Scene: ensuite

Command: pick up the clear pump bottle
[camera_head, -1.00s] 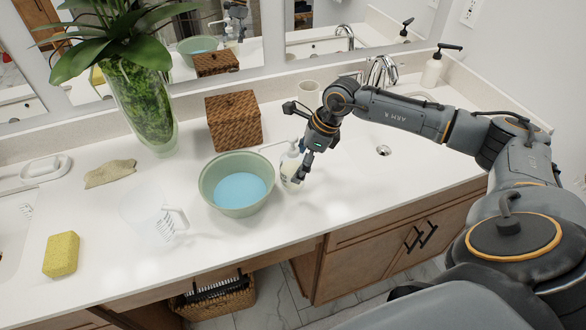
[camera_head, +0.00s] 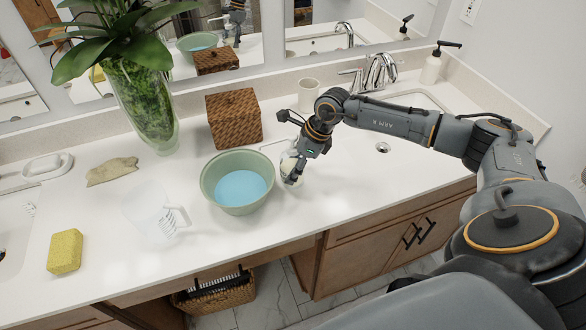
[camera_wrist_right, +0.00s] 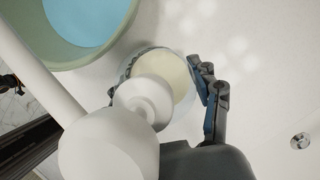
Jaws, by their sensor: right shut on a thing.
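The clear pump bottle (camera_head: 288,167) holds a pale cream liquid and is just right of the green bowl, mostly hidden by my right gripper (camera_head: 293,178). In the right wrist view its white pump head (camera_wrist_right: 110,145) fills the lower left, with the round clear body (camera_wrist_right: 178,68) beyond it. The right gripper's fingers (camera_wrist_right: 163,90) are on either side of the body, shut on it. I cannot tell whether the bottle's base touches the counter. My left gripper is out of view.
The green bowl (camera_head: 211,197) with blue liquid stands close by on the left. A woven box (camera_head: 234,118) is behind it. A clear measuring jug (camera_head: 160,218), yellow sponge (camera_head: 65,251) and plant vase (camera_head: 150,115) are further left. The counter (camera_head: 340,205) is clear on the right.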

